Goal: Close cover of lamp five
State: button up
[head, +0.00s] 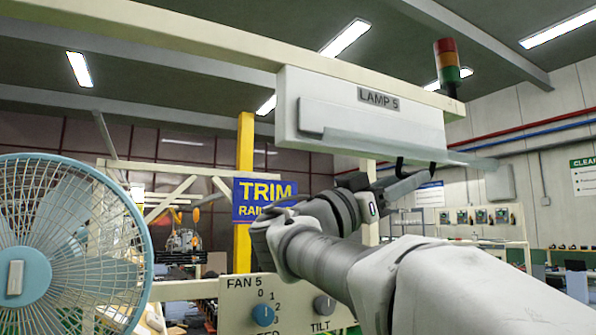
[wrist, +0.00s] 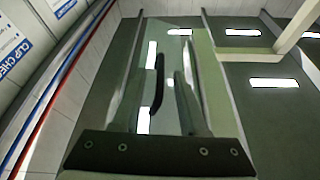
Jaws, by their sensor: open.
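The lamp five housing (head: 345,95) is a long white box under the overhead beam, labelled LAMP 5. Its pale translucent cover (head: 385,143) hangs along the lower front and sticks out, tilted, past the right end. Contact with the cover cannot be told. In the wrist view, the cover (wrist: 127,85) shows as a greenish see-through pane beside my gripper (wrist: 170,85). Nothing is visibly held between the fingers.
A blue fan (head: 60,245) stands at the left. A FAN 5 control panel (head: 275,300) with two knobs is below my arm. A yellow post (head: 244,180) and a TRIM RAIL sign (head: 263,200) stand behind. A signal light (head: 448,65) sits on the beam.

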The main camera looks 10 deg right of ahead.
jog(key=shift+x, duration=0.9)
jog(key=shift+c, duration=0.3)
grip_shut()
dwell(0.6)
